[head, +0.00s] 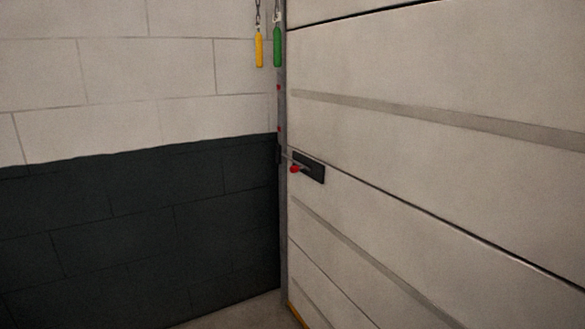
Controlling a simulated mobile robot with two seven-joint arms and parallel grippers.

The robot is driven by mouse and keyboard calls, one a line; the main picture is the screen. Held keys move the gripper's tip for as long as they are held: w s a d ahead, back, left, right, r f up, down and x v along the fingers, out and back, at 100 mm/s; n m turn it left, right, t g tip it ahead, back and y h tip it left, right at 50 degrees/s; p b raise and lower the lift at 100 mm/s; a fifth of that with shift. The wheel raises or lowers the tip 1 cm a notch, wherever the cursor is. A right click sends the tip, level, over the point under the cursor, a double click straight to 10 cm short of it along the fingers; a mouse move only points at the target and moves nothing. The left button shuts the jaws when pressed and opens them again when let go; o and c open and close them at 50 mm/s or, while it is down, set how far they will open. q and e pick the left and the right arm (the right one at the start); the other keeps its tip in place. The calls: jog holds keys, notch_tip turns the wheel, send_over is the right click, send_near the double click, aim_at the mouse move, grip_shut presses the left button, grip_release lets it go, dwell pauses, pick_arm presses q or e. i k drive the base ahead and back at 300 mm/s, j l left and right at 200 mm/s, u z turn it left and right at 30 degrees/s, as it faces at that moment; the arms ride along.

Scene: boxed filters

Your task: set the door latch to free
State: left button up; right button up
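The door (440,170) is a large pale panelled door filling the right side of the head view. Its latch (308,167) is a small dark plate near the door's left edge. A short lever with a red knob (295,169) sits at the plate's left end, close to the grey door frame (283,210). The lever's exact setting is too small to tell. Neither of my grippers shows in the head view.
A yellow handle (259,50) and a green handle (277,46) hang at the top by the frame. A block wall (130,220), pale above and dark below, stands on the left. A little bare floor (240,313) shows at the bottom.

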aim_at(294, 169)
jog(key=i+z, duration=0.1)
jog(key=z, duration=0.25)
jog(key=i+j+z, duration=0.1)
jog(key=z, duration=0.25)
jog(key=i+j+z, duration=0.5)
jog(key=i+j, duration=0.15)
jog(key=j, duration=0.1)
